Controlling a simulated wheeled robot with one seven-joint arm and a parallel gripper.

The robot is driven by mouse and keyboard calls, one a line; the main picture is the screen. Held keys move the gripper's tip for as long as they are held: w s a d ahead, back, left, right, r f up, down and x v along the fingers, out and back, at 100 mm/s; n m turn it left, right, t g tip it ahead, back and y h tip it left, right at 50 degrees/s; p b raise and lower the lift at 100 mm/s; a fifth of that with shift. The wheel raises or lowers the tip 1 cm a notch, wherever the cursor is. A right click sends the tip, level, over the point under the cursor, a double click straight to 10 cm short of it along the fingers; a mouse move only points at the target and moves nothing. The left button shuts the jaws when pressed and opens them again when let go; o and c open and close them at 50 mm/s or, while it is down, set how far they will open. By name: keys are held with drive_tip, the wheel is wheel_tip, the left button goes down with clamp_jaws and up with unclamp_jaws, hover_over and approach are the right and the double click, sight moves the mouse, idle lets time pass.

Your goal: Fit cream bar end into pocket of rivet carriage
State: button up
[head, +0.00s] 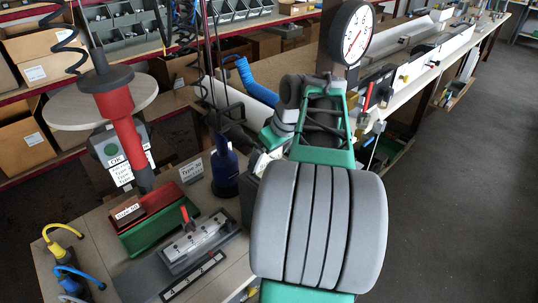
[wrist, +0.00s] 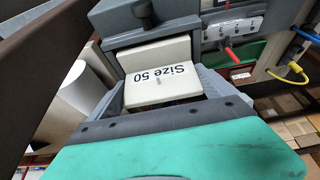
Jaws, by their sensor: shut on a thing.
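In the wrist view a cream piece (wrist: 150,93) labelled "Size 50" sits between the grey jaws of my gripper (wrist: 168,95), which is shut on it. Another cream face (wrist: 152,57) rises just behind the label, under a grey housing (wrist: 155,28) with a dark knob on top. This housing looks like the rivet carriage. I cannot tell whether the bar end is inside its pocket or only against it. In the head view my arm hides the gripper and the bar.
A grey block with a red lever (head: 188,216) and a red and green box (head: 150,218) stand on the bench left of my arm. Yellow and blue hoses (head: 62,232) are at the bench's left edge.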

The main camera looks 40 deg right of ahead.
drive_tip(key=shift+f, duration=0.25)
drive_tip(key=o, duration=1.2)
drive_tip(key=shift+r, duration=0.1)
drive_tip(key=shift+c, duration=0.2)
drive_tip(key=shift+r, duration=0.1)
